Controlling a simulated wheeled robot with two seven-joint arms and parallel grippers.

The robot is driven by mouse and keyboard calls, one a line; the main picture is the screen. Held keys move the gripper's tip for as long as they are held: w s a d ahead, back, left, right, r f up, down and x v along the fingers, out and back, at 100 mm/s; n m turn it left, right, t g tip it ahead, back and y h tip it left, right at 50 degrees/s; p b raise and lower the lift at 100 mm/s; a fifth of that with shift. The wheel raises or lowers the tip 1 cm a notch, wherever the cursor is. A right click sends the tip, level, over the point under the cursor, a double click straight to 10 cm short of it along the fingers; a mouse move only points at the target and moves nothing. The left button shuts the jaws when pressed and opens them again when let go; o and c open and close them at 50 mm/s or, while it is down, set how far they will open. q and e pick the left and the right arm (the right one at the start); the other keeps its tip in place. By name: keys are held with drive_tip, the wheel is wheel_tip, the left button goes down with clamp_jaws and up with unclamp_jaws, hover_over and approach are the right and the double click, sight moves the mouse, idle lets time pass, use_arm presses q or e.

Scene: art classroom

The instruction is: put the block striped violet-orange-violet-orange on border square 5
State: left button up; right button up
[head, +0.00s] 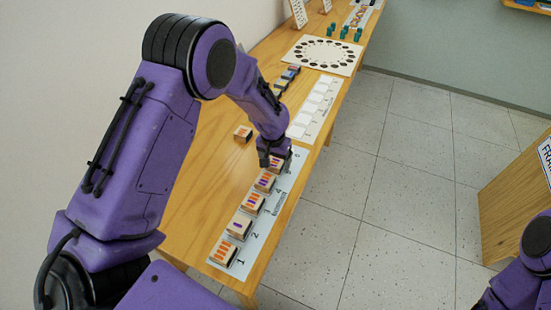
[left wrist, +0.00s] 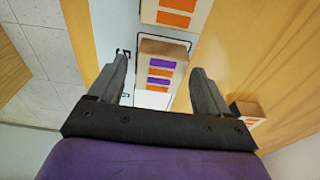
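The block striped violet-orange-violet-orange (left wrist: 160,70) sits on a white outlined square of the border strip, beside a numeral partly hidden by a finger. In the head view this block (head: 279,162) is mostly covered by my left gripper (head: 270,158), at the square between 4 and 6. In the left wrist view my left gripper (left wrist: 160,85) is open, with one finger on each side of the block and small gaps showing. The border strip (head: 263,245) lies along the table's right edge. My right gripper is out of view.
Blocks stand on square 1 (head: 224,252), square 2 (head: 240,226), square 3 (head: 253,204) and square 4 (head: 265,182). A loose block (head: 243,134) lies on the wooden table (head: 205,165), left of my gripper. A second white strip (head: 316,105) and a dotted board (head: 323,54) lie farther back.

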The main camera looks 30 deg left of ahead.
sight(273, 165)
use_arm(q)
wheel_tip(273, 165, up, 12)
drive_tip(key=s+b, duration=0.1)
drive_tip(key=shift+s+r, duration=0.15)
drive_tip(key=shift+s, duration=0.05)
idle(0.3)
